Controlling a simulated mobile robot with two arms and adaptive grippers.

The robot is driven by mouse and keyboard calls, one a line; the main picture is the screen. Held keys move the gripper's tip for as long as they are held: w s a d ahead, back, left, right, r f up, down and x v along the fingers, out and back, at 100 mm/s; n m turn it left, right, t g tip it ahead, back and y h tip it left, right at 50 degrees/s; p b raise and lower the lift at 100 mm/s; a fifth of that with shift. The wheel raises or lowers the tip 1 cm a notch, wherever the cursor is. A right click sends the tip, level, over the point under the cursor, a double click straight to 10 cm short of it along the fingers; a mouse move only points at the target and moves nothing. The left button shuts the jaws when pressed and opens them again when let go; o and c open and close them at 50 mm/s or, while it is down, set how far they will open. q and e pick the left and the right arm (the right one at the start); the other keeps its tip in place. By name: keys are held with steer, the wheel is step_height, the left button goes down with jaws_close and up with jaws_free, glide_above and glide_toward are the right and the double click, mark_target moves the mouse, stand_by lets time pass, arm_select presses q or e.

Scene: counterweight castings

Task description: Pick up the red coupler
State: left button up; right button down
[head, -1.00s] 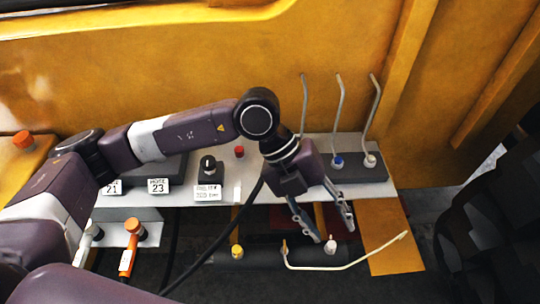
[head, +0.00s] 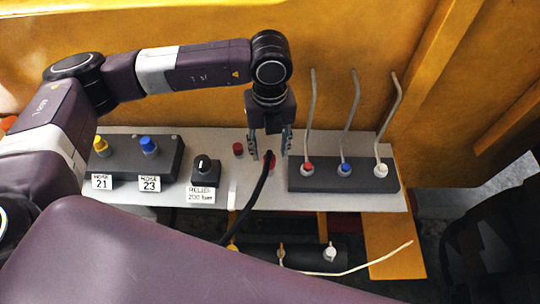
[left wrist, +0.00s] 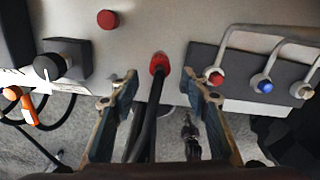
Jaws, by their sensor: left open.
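The red coupler (head: 273,165) is on the grey panel, with a black hose (head: 256,197) running from it toward the front. In the left wrist view the red coupler (left wrist: 159,64) is near the centre, its hose (left wrist: 147,125) passing down between the fingers. My left gripper (head: 269,152) points down at the panel, open, its fingers on either side of the coupler in the picture. In the left wrist view the open left gripper (left wrist: 160,86) shows nothing gripped; I cannot tell whether it touches the coupler. My right gripper is not in view.
A lever block (head: 300,184) with three tall bent levers stands right of the coupler. A red knob (head: 238,148) and a black relief knob (head: 203,166) are to the left. A block (head: 125,168) with yellow and blue couplers is farther left. A yellow wall rises behind.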

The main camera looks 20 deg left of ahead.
mark_target(269, 157)
arm_select(q)
steer(key=f+p, duration=0.1)
steer(key=f, duration=0.1)
steer(key=f+p, duration=0.1)
steer(key=shift+w+a+f, duration=0.15)
steer(key=shift+w+f, duration=0.05)
steer(key=shift+f, duration=0.7)
jaws_close()
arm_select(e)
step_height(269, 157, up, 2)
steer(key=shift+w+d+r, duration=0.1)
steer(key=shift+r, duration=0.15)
